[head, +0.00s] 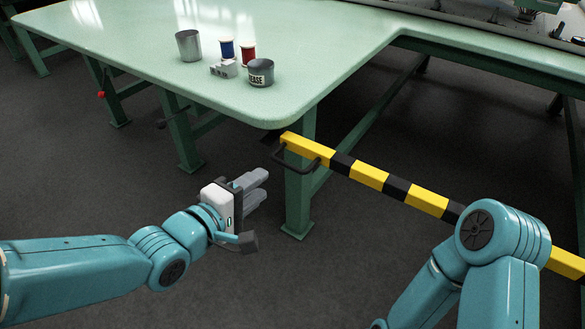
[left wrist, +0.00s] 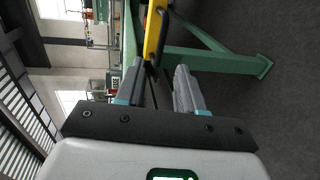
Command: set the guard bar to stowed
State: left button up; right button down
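The guard bar (head: 368,175) is a yellow-and-black striped beam. In the head view it runs across the opening between the green tables, from near the table corner toward the lower right, partly hidden behind my right arm. A dark handle (head: 298,162) sits at its left end. My left gripper (head: 264,185) is open and empty, to the left of the handle and apart from it. In the left wrist view, the bar's yellow end (left wrist: 153,30) and the handle (left wrist: 162,35) show beyond the gap between the fingers (left wrist: 160,68). My right gripper is not in view.
The green table (head: 150,60) holds a metal cup (head: 188,45), a grey labelled tin (head: 260,72), a blue spool (head: 227,48), a red spool (head: 248,53) and a small grey block (head: 224,68). A table leg (head: 299,185) stands by the bar's end. Floor is clear around my left gripper.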

aim_at(287, 167)
pick_arm(q)
jog(key=b+x, duration=0.2)
jog(key=x, duration=1)
jog(key=shift+w+d+f, duration=0.1)
jog(key=shift+w+d, duration=0.05)
jog(key=shift+d, duration=0.15)
grip_shut()
